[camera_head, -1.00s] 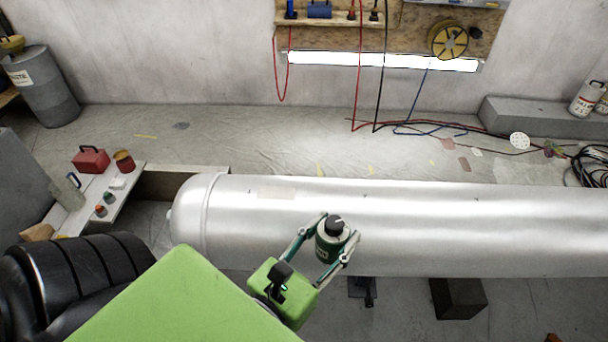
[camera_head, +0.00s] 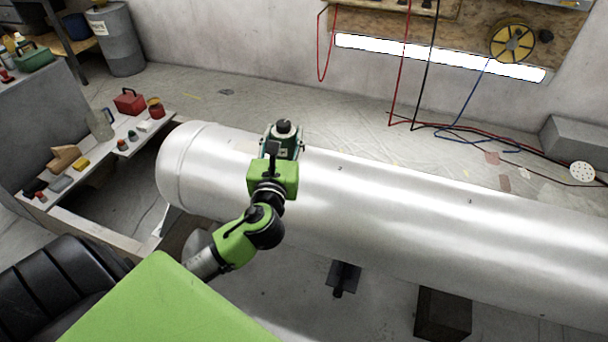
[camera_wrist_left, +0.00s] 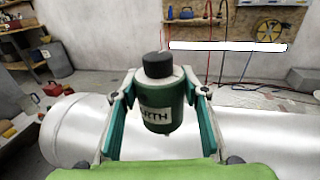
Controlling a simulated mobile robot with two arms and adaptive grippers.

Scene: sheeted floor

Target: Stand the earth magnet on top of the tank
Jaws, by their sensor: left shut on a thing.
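The earth magnet (camera_head: 284,129) is a dark green cylinder with a black knob and a white label; it stands upright in the left wrist view (camera_wrist_left: 158,96). My left gripper (camera_head: 283,148) is shut on it, with a finger on each side of its body (camera_wrist_left: 160,112). The tank (camera_head: 400,205) is a long silver cylinder lying on its side. The magnet is over the tank's upper surface near its rounded left end. My gripper's green body hides the magnet's lower part in the head view, so I cannot tell whether it touches the tank. My right gripper is out of view.
A low bench (camera_head: 150,131) with small tins, a red box and blocks stands left of the tank. A grey drum (camera_head: 115,40) stands behind. Hoses hang from the wall board (camera_head: 555,45). The tank's top to the right of the magnet is clear.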

